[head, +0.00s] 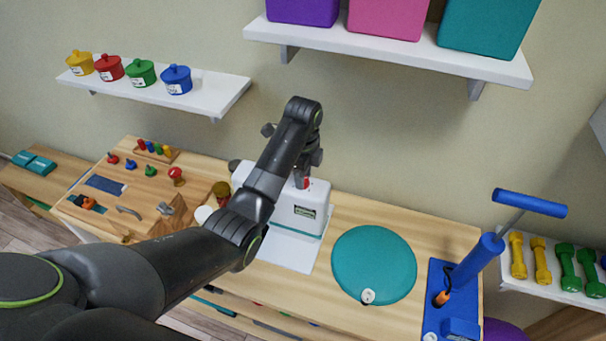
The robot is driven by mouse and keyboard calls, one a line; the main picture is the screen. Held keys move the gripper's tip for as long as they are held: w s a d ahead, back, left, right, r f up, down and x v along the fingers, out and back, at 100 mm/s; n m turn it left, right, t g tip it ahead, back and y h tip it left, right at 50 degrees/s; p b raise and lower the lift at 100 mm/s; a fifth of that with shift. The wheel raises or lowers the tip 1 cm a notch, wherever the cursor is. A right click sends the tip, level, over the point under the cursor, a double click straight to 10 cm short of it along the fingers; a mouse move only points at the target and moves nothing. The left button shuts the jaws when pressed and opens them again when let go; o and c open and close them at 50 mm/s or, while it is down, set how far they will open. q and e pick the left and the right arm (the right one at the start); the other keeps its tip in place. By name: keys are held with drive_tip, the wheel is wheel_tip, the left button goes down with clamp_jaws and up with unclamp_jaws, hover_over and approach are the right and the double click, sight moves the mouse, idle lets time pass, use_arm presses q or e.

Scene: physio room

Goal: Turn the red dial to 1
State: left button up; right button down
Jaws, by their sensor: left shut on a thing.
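The red dial (306,183) shows as a small red patch on top of a white box-shaped device (305,217) on the wooden table. My left gripper (302,181) reaches down over it from above and is shut on the dial. The fingers and wrist hide most of the dial, so its pointer and any numbers cannot be read. My left arm also covers the left part of the device. My right gripper is not in view.
A round teal cushion (374,265) and a blue pump (478,262) stand to the right. A wooden board with latches and knobs (125,205) lies left. Shelves with lidded pots (176,80) and coloured bins (388,18) hang above.

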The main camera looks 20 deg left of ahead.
use_arm(q)
drive_tip(key=n, duration=0.4)
drive_tip(key=shift+n, duration=0.3)
drive_tip(key=n, duration=0.3)
drive_tip(key=shift+n, duration=0.4)
drive_tip(key=n, duration=1.2)
drive_tip(key=shift+n, duration=0.3)
drive_tip(key=n, duration=0.4)
drive_tip(key=shift+n, duration=0.3)
drive_tip(key=n, duration=0.4)
drive_tip(key=shift+a+n, duration=0.1)
drive_tip(key=shift+n, duration=1.9)
drive_tip(key=shift+w, duration=0.1)
